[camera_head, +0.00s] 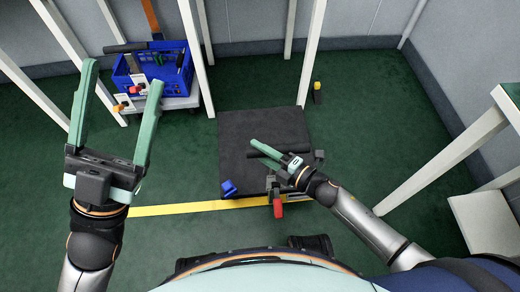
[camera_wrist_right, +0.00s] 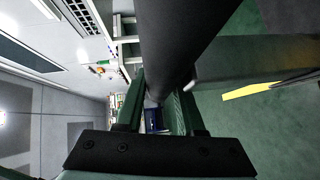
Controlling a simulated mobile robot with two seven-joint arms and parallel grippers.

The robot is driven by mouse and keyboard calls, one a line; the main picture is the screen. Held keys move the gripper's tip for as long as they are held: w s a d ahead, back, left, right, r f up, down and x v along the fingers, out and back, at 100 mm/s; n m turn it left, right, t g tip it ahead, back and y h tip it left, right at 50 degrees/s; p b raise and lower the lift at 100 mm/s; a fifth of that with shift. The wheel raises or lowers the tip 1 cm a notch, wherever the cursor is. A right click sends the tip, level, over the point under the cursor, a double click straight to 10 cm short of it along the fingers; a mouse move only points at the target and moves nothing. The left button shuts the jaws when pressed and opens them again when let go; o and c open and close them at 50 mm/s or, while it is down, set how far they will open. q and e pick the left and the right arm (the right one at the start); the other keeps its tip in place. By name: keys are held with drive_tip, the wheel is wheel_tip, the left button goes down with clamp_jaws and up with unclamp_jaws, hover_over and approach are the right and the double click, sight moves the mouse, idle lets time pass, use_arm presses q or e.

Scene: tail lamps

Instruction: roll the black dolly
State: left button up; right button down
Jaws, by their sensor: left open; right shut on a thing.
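The black dolly (camera_head: 240,128) is a flat dark square on the green floor in the head view, in front of me. My right gripper (camera_head: 254,151) reaches over it from the right, its fingers shut around a dark bar (camera_head: 297,154). In the right wrist view this bar (camera_wrist_right: 180,35) is a thick black cylinder running up from between the fingers. I cannot tell how the bar joins the dolly; its far end is out of that view. My left gripper (camera_head: 121,73) is open and empty, raised at the left.
A blue crate (camera_head: 186,75) with tools stands on a pale wheeled base at the back left, among white legs. A white table (camera_head: 440,165) stands right.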

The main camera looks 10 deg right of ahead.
drive_tip(key=shift+s+f, duration=0.15)
drive_tip(key=shift+s, duration=0.15)
drive_tip(key=c, duration=0.5)
unclamp_jaws()
drive_tip(key=p+v, duration=0.2)
drive_tip(key=v, duration=1)
drive_tip(key=shift+s+d+p, duration=0.1)
drive_tip(key=shift+d+p, duration=0.15)
drive_tip(key=shift+p, duration=0.1)
